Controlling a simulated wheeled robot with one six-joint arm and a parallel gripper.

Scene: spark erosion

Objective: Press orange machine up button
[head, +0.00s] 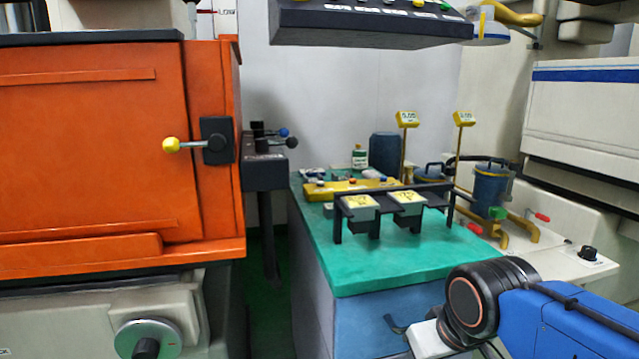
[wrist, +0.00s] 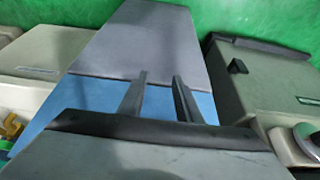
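The orange machine (head: 90,140) fills the left of the head view. Its orange door has a black latch with a yellow knob (head: 171,145). A black control box (head: 264,170) on a post stands just right of it, with dark and blue knobs on top. A black panel (head: 370,22) with several coloured buttons hangs at the top. I cannot tell which control is the up button. My gripper (wrist: 160,80) shows two dark fingers in the wrist view, apart with nothing between them. In the head view my arm is at the lower right, away from the orange machine.
A bench with a green top (head: 400,262) stands in the middle, bearing a black rack (head: 395,190), a yellow strip (head: 350,188) and bottles. A handwheel (head: 148,339) juts out below the orange machine. A narrow floor gap lies between machine and bench.

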